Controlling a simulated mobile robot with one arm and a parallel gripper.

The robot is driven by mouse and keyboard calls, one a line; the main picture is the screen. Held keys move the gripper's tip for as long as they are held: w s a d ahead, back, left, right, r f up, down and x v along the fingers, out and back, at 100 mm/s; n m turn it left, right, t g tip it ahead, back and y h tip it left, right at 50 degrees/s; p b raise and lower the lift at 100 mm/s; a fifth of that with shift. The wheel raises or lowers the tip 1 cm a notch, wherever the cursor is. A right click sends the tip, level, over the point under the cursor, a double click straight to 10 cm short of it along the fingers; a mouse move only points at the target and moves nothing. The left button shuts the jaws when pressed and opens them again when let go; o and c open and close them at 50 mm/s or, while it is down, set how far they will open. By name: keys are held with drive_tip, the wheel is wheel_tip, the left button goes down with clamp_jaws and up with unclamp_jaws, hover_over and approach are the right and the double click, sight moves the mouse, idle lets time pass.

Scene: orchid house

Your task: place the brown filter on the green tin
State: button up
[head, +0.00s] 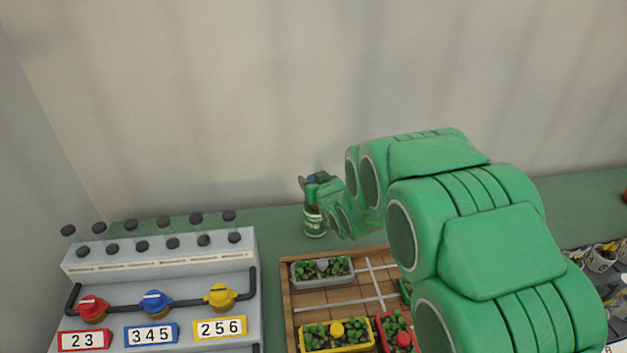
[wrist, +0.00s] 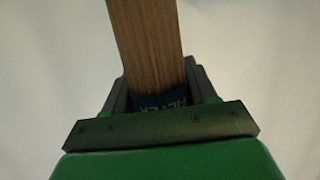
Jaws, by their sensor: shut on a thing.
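My gripper (wrist: 165,110) is shut on a brown, finely striped piece, which I take as the brown filter (wrist: 146,45). A dark blue band with pale letters, partly hidden, shows at its base between the jaws. In the head view my gripper (head: 313,181) is small, at the end of my green arm, near the back wall. The filter cannot be made out clearly there. A green bottle (head: 314,222) with a pale label stands just below my gripper in the picture. I cannot make out a green tin for certain; my arm hides part of the bench.
A wooden tray (head: 288,302) holds planted boxes: grey (head: 321,283), yellow (head: 308,347) and red (head: 402,342). A grey panel (head: 240,262) with coloured valves stands at left. The green bench (head: 270,225) is bare left of the bottle.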

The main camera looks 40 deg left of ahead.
drive_tip(key=o, duration=1.1)
drive_tip(key=shift+r, duration=0.1)
drive_tip(key=shift+s+d+r, duration=0.2)
drive_tip(key=shift+s+d, duration=0.1)
drive_tip(key=shift+d, duration=0.1)
drive_tip(key=v, duration=1.1)
drive_tip(key=shift+w, duration=0.1)
